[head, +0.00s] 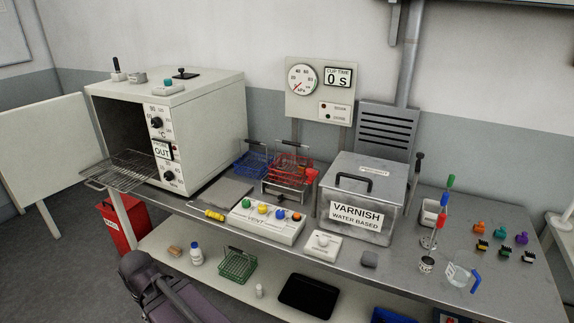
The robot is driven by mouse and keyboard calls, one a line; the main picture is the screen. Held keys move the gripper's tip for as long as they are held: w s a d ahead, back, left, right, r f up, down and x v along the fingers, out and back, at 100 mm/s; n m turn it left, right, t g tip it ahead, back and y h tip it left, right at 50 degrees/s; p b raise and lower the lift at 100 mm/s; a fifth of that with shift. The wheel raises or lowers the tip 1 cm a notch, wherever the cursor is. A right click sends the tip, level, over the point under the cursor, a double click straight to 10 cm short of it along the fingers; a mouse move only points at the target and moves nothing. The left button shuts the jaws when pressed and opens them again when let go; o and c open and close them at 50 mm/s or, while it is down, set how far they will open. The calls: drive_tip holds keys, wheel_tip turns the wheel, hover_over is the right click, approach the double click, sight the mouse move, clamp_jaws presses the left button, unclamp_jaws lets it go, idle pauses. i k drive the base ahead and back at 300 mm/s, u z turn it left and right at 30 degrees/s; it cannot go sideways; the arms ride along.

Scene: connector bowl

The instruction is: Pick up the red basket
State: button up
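The red basket (288,166) is a wire basket on the metal bench, right of the blue basket (251,165) and left of the varnish tank (365,197). It sits at or on a grey wire stand; I cannot tell exactly how it rests. A thin handle rises above it, and a small red piece shows at its right side. A dark link of my arm shows at the bottom left, in front of the lower shelf. My gripper is not in view, so I cannot tell whether it is open or holds anything.
An oven (205,125) with its front open and a wire rack out stands left. A button box (266,222) and yellow-handled tool (208,214) lie in front of the baskets. A gauge panel (319,91) stands behind. A green basket (237,266) is on the lower shelf.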

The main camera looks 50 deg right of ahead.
sight(285, 142)
drive_tip(key=z, duration=0.35)
drive_tip(key=i, duration=0.65)
drive_tip(key=z, duration=0.85)
drive_tip(key=i, duration=0.4)
drive_tip(key=z, duration=0.2)
